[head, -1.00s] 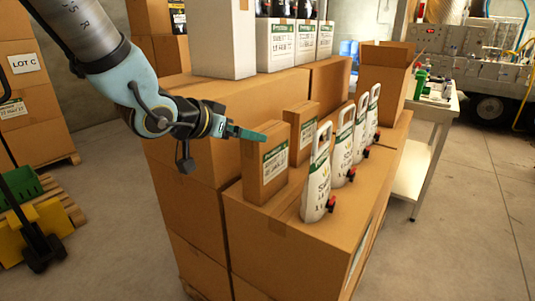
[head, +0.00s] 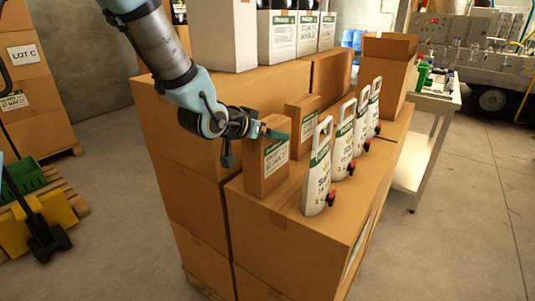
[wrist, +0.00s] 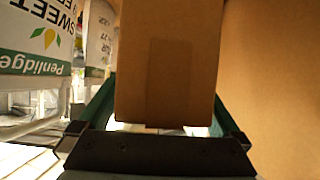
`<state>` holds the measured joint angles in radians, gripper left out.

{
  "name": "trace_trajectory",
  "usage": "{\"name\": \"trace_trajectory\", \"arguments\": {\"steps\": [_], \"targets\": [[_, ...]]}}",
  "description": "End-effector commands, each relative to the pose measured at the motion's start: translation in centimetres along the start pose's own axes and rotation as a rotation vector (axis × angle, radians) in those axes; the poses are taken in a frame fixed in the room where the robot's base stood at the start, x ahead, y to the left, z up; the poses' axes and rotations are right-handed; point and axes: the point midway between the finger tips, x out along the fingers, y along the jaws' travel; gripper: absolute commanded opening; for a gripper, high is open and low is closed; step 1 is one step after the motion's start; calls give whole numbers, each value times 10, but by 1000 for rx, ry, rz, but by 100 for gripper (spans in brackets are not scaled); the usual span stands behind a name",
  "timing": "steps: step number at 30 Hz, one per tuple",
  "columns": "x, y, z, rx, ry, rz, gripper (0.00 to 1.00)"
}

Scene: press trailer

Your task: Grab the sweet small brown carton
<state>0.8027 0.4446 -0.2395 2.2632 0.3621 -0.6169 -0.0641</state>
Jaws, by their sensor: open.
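Two small brown cartons with white and green labels stand upright on a stack of large brown boxes. The nearer carton (head: 267,170) is at the stack's front left; the other small carton (head: 302,122) stands just behind it. Their label print is too small to read. My gripper (head: 272,132) is open at the upper part of the nearer carton, one green finger showing across its label side. In the wrist view this carton (wrist: 165,65) sits between the two green fingers, with narrow gaps at the sides; contact cannot be told.
A row of several white pouches (head: 318,180) with red taps stands close to the right of the cartons. Larger boxes (head: 230,95) rise behind and to the left. A tall open box (head: 385,75) stands at the back right. The stack's front top (head: 300,230) is clear.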

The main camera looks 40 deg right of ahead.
Motion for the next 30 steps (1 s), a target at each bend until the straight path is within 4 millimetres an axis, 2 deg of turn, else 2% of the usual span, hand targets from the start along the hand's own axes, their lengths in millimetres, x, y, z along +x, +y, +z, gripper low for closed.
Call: {"name": "trace_trajectory", "arguments": {"steps": [7,30], "targets": [[1,0,0,0,1,-1,98],[0,0,0,0,0,-1,11]]}}
